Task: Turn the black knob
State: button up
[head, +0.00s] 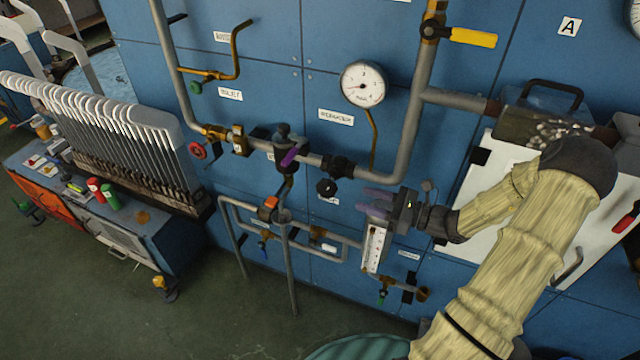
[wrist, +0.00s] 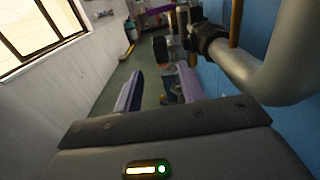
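The black knob (head: 326,187) sits below the horizontal grey pipe, in front of the blue panel, in the head view. My gripper (head: 361,199) is to the right of the knob, with its purple fingers pointing left towards it and a clear gap between them and the knob. In the wrist view the two fingers of my gripper (wrist: 160,69) are apart with nothing between them. A dark round shape that looks like the black knob (wrist: 160,50) shows beyond the fingertips.
A pressure gauge (head: 363,84) and a thick grey pipe (head: 408,130) are above my gripper. A white flow meter (head: 374,249) is just below it. A red handwheel (head: 198,150) and a purple handle (head: 290,157) are further left. The green floor (head: 225,310) is open below.

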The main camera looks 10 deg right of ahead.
aim_at(320, 185)
jog(key=p+x, duration=0.1)
jog(key=x, duration=1.2)
jog(key=shift+w+a+p, duration=0.15)
jog(key=shift+a+p, duration=0.05)
jog(key=shift+p, duration=0.2)
grip_shut()
